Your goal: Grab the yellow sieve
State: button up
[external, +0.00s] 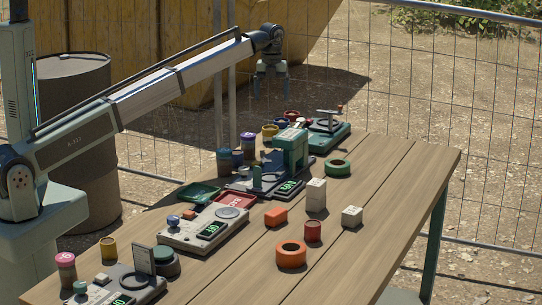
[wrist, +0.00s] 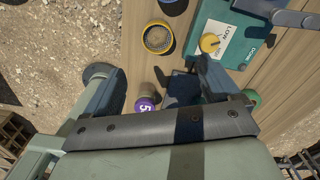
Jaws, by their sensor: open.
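The yellow sieve (external: 269,130) is a small round cup with a yellow rim, standing near the far-left edge of the table in the external view. In the wrist view the yellow sieve (wrist: 157,38) shows from above, with brown mesh inside, at the top centre. My gripper (external: 270,92) hangs above the far end of the table, fingers pointing down and apart, with nothing between them. In the wrist view my gripper (wrist: 155,88) has its fingers spread wide, and the sieve lies beyond the gap between them. They do not touch.
A green device (wrist: 222,32) with a label and a yellow knob stands right of the sieve. A purple-topped jar (wrist: 146,103) is below it. Several devices, a green ring (external: 337,168) and an orange ring (external: 291,254) sit on the table. A wire fence (external: 430,120) runs behind.

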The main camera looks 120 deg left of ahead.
send_over(270, 135)
jog(key=a, duration=0.3)
jog(key=f, duration=0.7)
jog(key=shift+s+d+f, duration=0.25)
jog(key=shift+s+f, duration=0.35)
jog(key=shift+f, duration=2.45)
jog(key=c, duration=1.1)
